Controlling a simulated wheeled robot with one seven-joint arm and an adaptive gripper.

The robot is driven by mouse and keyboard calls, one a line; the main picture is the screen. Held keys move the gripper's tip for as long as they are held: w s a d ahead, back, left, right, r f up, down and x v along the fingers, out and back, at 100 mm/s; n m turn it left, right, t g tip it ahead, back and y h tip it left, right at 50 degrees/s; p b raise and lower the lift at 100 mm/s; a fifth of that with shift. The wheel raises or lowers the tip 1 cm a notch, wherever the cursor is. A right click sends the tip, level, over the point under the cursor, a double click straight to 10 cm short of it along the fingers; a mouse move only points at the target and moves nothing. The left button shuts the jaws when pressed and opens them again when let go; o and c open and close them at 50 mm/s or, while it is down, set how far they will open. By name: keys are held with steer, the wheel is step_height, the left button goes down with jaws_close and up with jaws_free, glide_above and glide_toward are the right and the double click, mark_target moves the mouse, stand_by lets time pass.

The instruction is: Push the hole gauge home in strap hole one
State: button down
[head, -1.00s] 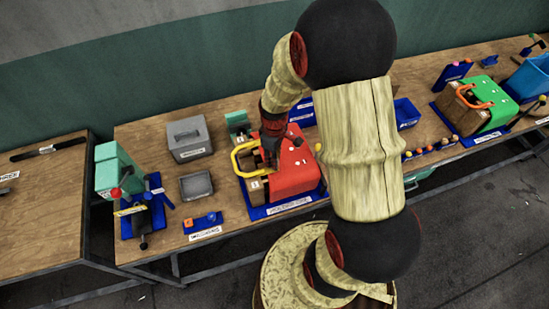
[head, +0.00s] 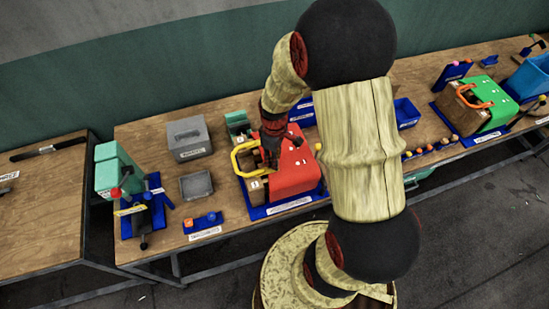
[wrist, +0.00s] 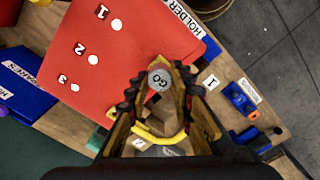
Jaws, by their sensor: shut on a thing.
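The red strap piece (head: 296,170) lies sloped over a brown block in the blue holder. In the wrist view the red face (wrist: 60,50) shows white-looking holes numbered 1, 2 and 3. Hole one (wrist: 117,24) is at the top, near the holder's edge. My gripper (wrist: 160,88) is shut on the hole gauge (wrist: 159,79), whose round grey end marked GO shows between the fingertips. The gauge is beside the red face's lower right edge, apart from hole one in the picture. Its far end is hidden. In the head view my gripper (head: 271,152) is at the red piece's left side.
A yellow handle (head: 238,163) stands close to my gripper on its left. A blue tray with an orange piece (head: 205,222), a grey bin (head: 196,185) and a grey box (head: 190,138) are farther left. Bare bench lies between them.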

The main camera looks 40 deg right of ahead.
steer(key=shift+f+b, duration=1.05)
steer(key=shift+f, duration=0.4)
steer(key=c, duration=1.6)
jaws_free()
steer(key=shift+o, duration=0.6)
step_height(320, 180, up, 12)
